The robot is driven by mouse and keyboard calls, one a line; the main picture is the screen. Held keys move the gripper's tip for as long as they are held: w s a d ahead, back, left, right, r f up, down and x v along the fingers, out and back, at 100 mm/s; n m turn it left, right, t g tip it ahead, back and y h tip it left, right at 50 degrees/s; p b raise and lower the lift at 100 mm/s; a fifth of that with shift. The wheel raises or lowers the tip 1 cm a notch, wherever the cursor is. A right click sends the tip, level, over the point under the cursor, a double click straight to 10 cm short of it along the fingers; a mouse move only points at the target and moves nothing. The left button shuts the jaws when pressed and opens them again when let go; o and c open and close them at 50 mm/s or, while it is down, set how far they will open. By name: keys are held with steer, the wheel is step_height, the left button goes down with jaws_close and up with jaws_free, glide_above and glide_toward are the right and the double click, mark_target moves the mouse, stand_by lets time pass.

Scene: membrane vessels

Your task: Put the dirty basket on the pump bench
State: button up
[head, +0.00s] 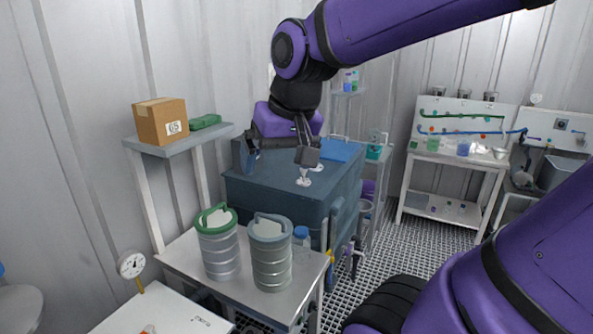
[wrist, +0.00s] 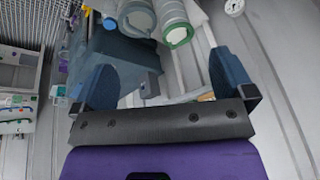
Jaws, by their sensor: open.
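Two ribbed cylindrical baskets stand upright side by side on a small metal table (head: 190,262). One has a green rim (head: 221,258) and the other a grey rim (head: 271,265). I cannot tell which is dirty. The wrist view also shows the green-rimmed one (wrist: 174,18) and the grey-rimmed one (wrist: 136,18), beyond my fingers. My gripper (head: 279,158) is open and empty above the blue tank, behind the baskets; its two blue fingers (wrist: 163,80) are wide apart. A white bench top (head: 165,312) at the lower left carries small lettering, possibly the pump bench.
A large blue tank (head: 265,198) stands behind the baskets. A blue-capped bottle (head: 301,236) is beside the grey-rimmed basket. A dial gauge (head: 131,265) rises from the white bench. A shelf (head: 178,143) at left holds a cardboard box (head: 160,121).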

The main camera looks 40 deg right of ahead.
steer(key=s+a+n+t, duration=0.1)
steer(key=s+a+n, duration=0.1)
steer(key=s, duration=0.4)
steer(key=shift+s+r+n, duration=0.15)
steer(key=shift+s+n, duration=0.15)
steer(key=shift+n, duration=0.3)
stand_by(0.6)
